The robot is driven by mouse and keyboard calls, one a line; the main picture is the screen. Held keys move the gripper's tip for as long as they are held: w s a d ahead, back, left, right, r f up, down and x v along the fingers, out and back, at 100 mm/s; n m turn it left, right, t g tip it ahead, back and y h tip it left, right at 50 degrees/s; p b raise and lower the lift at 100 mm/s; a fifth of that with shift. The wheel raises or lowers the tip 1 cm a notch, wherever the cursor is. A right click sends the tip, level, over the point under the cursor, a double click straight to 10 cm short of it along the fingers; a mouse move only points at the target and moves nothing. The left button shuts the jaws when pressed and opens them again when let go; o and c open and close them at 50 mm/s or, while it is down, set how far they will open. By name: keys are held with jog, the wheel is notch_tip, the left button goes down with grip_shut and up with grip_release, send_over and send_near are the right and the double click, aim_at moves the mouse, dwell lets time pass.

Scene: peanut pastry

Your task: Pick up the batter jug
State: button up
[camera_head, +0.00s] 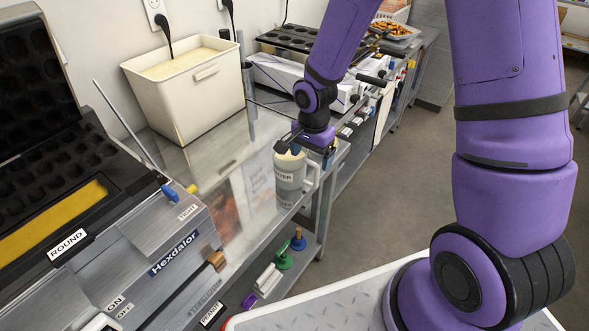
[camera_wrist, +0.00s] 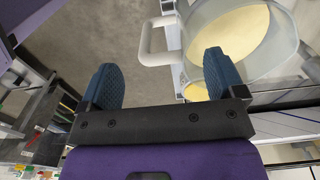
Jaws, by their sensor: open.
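The batter jug (camera_head: 289,182) is a pale, semi-clear jug with a dark-lettered label and a white handle (camera_head: 313,172) on its right side. It stands upright on the metal counter near its front edge. My gripper (camera_head: 292,143) is above and just behind the jug's rim in the head view. In the wrist view, the jug (camera_wrist: 278,70) shows at upper right with yellow batter inside, and its white handle (camera_wrist: 147,42) points left. My open gripper (camera_wrist: 162,80) has two blue fingers, with the right finger close to the jug's wall. Whether it touches cannot be told.
A white bin of batter (camera_head: 185,85) stands at the back of the counter (camera_head: 225,165). The Hexdalor machine (camera_head: 165,240) is at left, with its lid up. Coloured tools (camera_head: 298,240) sit on the lower shelf. Bare counter lies left of the jug.

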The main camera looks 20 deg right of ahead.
aim_at(311, 165)
jog(key=shift+w+f, duration=0.15)
jog(key=shift+f, duration=1.9)
jog(key=c, duration=1.6)
jog(key=shift+r, duration=0.1)
